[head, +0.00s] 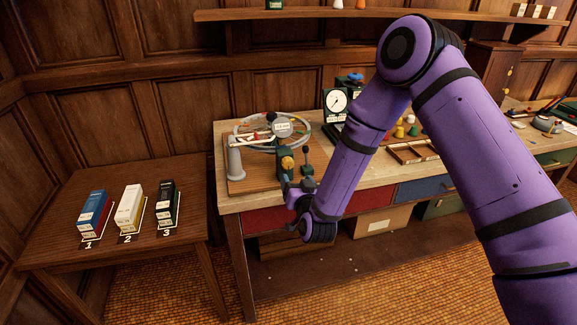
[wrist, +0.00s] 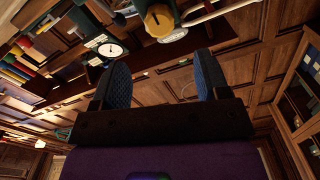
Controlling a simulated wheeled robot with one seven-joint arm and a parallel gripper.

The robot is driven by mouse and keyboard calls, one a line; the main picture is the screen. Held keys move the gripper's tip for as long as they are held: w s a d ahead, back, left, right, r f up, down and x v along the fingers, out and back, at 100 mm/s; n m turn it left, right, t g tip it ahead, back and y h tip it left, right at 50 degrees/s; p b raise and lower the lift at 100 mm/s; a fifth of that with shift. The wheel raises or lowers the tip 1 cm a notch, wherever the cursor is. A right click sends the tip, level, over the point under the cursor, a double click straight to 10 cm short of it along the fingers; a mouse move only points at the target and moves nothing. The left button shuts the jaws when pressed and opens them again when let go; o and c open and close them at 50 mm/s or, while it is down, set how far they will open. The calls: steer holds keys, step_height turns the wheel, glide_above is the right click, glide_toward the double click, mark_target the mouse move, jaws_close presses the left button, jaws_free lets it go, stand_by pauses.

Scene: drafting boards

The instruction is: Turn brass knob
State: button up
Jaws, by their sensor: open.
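The brass knob (head: 288,162) is a round yellow knob on a dark green fixture (head: 284,172) at the front of a wooden board on the workbench. In the wrist view the knob (wrist: 159,20) shows at the top, with a dark mark on its face. My gripper (head: 289,186) is just in front of and below the knob in the head view. In the wrist view its two blue padded fingers (wrist: 162,72) are apart with nothing between them. The knob lies beyond the fingertips, roughly in line with the gap, and no contact shows.
A dark-knobbed lever (head: 306,160) stands close right of the fixture. A grey post (head: 235,158) and looped tubing lie left and behind. A dial gauge (head: 337,102) stands behind. A side table (head: 60,235) holds three numbered boxes.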

mark_target(289, 164)
steer(key=x, duration=0.9)
steer(key=c, duration=0.9)
